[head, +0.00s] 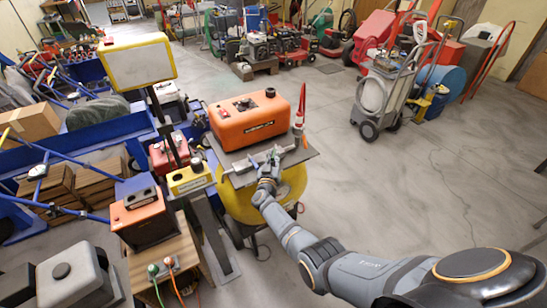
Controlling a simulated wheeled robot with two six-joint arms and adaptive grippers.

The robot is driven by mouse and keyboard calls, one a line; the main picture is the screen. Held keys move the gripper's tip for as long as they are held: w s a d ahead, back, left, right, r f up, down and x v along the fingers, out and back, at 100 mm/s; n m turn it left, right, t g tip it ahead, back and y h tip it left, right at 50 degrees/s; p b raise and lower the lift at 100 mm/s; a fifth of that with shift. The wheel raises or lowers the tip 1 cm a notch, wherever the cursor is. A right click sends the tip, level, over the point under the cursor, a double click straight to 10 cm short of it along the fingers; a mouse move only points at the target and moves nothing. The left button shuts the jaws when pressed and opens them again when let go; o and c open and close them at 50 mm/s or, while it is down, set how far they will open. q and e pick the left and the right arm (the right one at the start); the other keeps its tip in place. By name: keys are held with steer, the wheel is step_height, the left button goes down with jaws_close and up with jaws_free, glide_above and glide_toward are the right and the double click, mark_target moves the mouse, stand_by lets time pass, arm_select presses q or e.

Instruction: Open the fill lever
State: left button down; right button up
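My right arm reaches in from the lower right. Its gripper (268,170) is at the front edge of a grey plate on top of a yellow tank (238,208). Light grey metal fittings (245,165) run along that edge beside and behind the gripper. The fill lever cannot be told apart from these fittings. The fingers are small and partly hidden by my wrist, so I cannot see whether they are open or touch anything. My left gripper is not in view.
An orange tank-like machine (249,118) sits on the plate behind the gripper. A red and white upright piece (299,118) stands at its right. A lamp on a post (138,62) and yellow box (189,178) are at left. The floor (400,190) at right is clear.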

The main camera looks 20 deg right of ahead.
steer(key=o, duration=0.4)
steer(key=v, duration=0.7)
steer(key=shift+s+a, duration=0.25)
